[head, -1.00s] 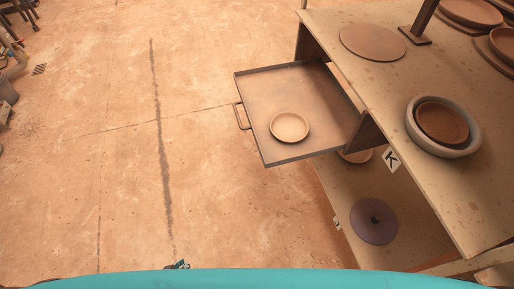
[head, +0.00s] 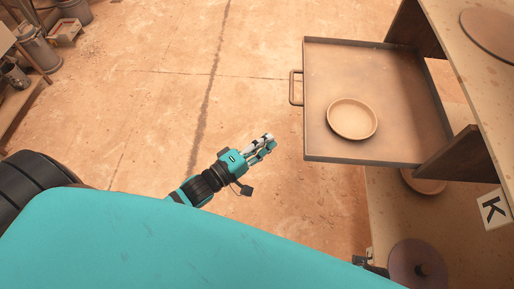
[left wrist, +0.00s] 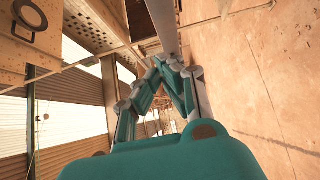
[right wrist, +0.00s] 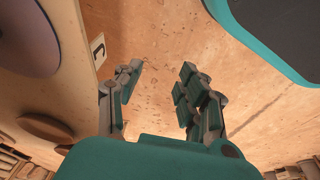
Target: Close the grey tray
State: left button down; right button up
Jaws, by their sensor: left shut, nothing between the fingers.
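The grey tray (head: 385,62) is pulled out from the left side of the shelf unit in the head view. Its bar handle (head: 296,88) is on its left edge. A round beige dish (head: 352,119) lies in the tray. My left gripper (head: 268,143) is left of and below the tray in the picture, apart from the handle. Its fingers are shut and empty; the left wrist view shows the fingertips together (left wrist: 172,62). My right gripper (right wrist: 157,80) has its fingers apart and empty in the right wrist view, beside the shelf unit.
A purple-brown lid (head: 416,264) lies on the lower board. Open floor (head: 250,95) lies left of the tray. Buckets (head: 38,48) stand far left.

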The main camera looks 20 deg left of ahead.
pick_arm(q)
jog(key=w+d, duration=0.5)
jog(key=shift+d+b, duration=0.3)
jog(key=shift+b, duration=0.1)
pick_arm(e)
jog(key=r, duration=0.1)
jog(key=w+r, duration=0.1)
jog(key=r, duration=0.1)
jog(key=shift+r, duration=0.15)
